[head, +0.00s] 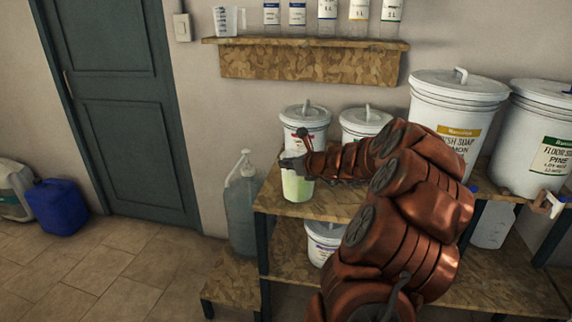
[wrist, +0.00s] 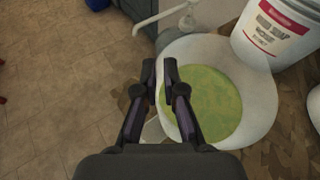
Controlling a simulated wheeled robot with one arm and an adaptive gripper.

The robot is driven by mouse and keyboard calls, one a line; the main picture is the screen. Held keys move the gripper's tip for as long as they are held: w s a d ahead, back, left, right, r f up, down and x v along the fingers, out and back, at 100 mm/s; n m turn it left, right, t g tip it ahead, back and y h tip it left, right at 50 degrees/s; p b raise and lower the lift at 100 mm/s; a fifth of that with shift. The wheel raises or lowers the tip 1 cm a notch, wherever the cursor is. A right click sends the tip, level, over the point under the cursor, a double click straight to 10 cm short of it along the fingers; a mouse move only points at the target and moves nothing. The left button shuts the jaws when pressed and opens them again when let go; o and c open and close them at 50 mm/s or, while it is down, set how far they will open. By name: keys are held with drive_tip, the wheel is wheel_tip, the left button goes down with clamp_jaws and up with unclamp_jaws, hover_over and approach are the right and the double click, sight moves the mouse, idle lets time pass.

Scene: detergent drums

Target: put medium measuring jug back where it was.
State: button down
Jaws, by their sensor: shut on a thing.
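The measuring jug (head: 297,187) is pale and translucent, with yellow-green liquid in its lower part. It is at the left front of the wooden bench top (head: 335,203), in front of a lidded white drum. In the wrist view the jug (wrist: 258,112) shows from above as a wide round mouth with green liquid inside. My gripper (wrist: 159,72) is shut at the jug's left side; the fingers hide the exact part held. In the head view my gripper (head: 291,165) is at the jug's upper part. I cannot tell whether the jug touches the bench.
A wall shelf (head: 310,43) holds another marked jug (head: 227,22) at its left end and several labelled bottles; bare shelf shows between. White drums, including the hand soap drum (wrist: 278,30), stand behind. A pump bottle (head: 242,205) stands left of the bench.

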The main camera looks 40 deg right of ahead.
drive_tip(key=c, duration=1.3)
unclamp_jaws()
drive_tip(key=shift+o, duration=0.2)
drive_tip(key=v, duration=1.2)
